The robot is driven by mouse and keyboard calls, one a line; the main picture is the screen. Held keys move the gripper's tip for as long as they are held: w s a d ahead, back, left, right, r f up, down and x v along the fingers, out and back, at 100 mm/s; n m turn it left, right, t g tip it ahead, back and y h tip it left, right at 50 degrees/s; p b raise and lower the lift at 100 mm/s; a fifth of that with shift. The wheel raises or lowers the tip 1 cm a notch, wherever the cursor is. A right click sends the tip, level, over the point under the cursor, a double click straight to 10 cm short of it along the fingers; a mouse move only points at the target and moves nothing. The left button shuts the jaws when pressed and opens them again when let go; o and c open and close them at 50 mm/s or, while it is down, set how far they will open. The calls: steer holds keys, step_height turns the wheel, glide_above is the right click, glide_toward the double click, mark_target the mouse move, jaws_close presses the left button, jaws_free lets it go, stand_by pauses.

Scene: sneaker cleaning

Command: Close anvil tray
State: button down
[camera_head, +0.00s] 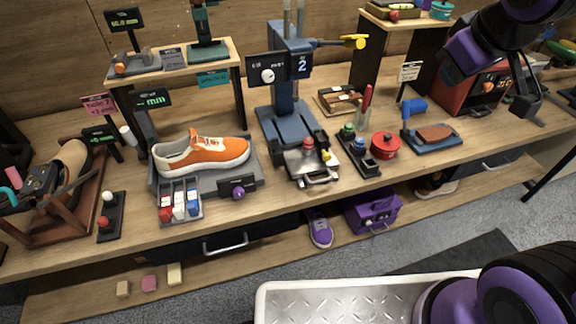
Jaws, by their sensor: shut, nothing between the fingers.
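A blue press (284,95) marked 2 stands at the middle of the bench, with a yellow-ended lever (354,41) at its upper right. At its base, a metal anvil tray (300,168) sticks out toward the bench's front edge, with a handle at its front and a red knob on or beside it. I cannot tell exactly how far out the tray is. My gripper (525,108) is at the upper right, shut and empty, in front of the red box and well apart from the tray.
An orange sneaker (203,154) stands left of the press. A joystick panel (357,153), a red pot (385,146) and a blue stand with a brown pad (436,134) stand to the right. A purple toolbox (373,212) and a purple shoe (319,229) are on the lower shelf.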

steer(key=w+a+f+n+y, duration=0.2)
steer(key=a+f+n, duration=0.3)
steer(key=a+f, duration=0.3)
steer(key=w+a+f+n+g+y, duration=0.1)
steer(key=w+a+f+n, duration=0.3)
steer(key=a+f, duration=0.5)
steer(key=w+a+f+n+g+y, duration=0.1)
steer(key=w+a+f+n+y, duration=0.2)
steer(key=a+f, duration=0.6)
step_height(320, 180, down, 9)
steer(key=shift+f+n, duration=0.1)
steer(key=shift+n, duration=1.3)
steer(key=shift+w+a+r, duration=0.1)
steer(key=shift+w+a, duration=0.05)
steer(key=shift+w, duration=0.5)
steer(key=shift+w+a+r, duration=0.1)
steer(key=shift+w, duration=0.5)
steer(key=shift+w+a, duration=0.25)
steer(key=shift+w, duration=0.45)
